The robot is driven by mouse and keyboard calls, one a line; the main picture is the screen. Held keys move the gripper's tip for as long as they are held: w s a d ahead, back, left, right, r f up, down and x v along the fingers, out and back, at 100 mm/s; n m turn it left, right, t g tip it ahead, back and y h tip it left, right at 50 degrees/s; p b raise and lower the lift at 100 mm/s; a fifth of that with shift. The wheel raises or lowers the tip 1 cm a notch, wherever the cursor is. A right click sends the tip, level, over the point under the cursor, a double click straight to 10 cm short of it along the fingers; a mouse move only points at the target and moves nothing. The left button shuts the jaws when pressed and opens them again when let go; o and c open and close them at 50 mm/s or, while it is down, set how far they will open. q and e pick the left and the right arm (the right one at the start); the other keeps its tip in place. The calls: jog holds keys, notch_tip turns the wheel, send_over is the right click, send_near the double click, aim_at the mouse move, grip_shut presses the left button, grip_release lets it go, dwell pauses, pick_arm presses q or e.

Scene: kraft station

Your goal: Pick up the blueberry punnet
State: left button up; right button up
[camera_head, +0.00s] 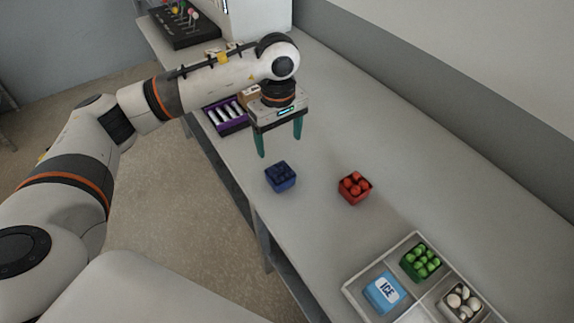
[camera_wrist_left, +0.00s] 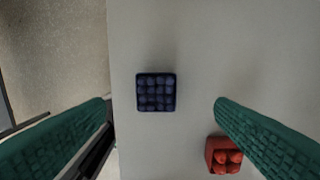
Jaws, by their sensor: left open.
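The blueberry punnet (camera_head: 281,177) is a small dark blue square box of blueberries on the grey bench, close to its left edge. In the left wrist view the punnet (camera_wrist_left: 156,92) lies between the lines of the two fingers, slightly ahead of the tips. My left gripper (camera_head: 280,147) points down with its green fingers spread wide and nothing between them. It hangs above the bench, just beyond the punnet in the head view. In the left wrist view both fingers of the gripper (camera_wrist_left: 160,104) show, well apart. My right gripper is not in view.
A red punnet (camera_head: 354,188) stands to the right of the blueberries. A divided tray (camera_head: 353,288) at the front holds an ice pack (camera_head: 383,292), a green punnet (camera_head: 420,262) and a white-filled punnet (camera_head: 462,302). A purple box (camera_head: 228,118) stands behind the gripper. The bench at right is clear.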

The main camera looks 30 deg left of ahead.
pick_arm(q)
jog(key=p, duration=0.1)
send_over(280, 171)
jog(key=f, duration=0.5)
jog(key=shift+a, duration=0.2)
jog(key=shift+w+f, duration=0.1)
jog(key=shift+f, duration=0.2)
jog(key=f+p, duration=0.2)
jog(key=f, duration=0.2)
jog(key=shift+d+f+p, duration=0.1)
jog(key=shift+d+p, duration=0.1)
jog(key=shift+p, duration=0.15)
jog(key=shift+f, duration=0.5)
jog(key=c, duration=1.1)
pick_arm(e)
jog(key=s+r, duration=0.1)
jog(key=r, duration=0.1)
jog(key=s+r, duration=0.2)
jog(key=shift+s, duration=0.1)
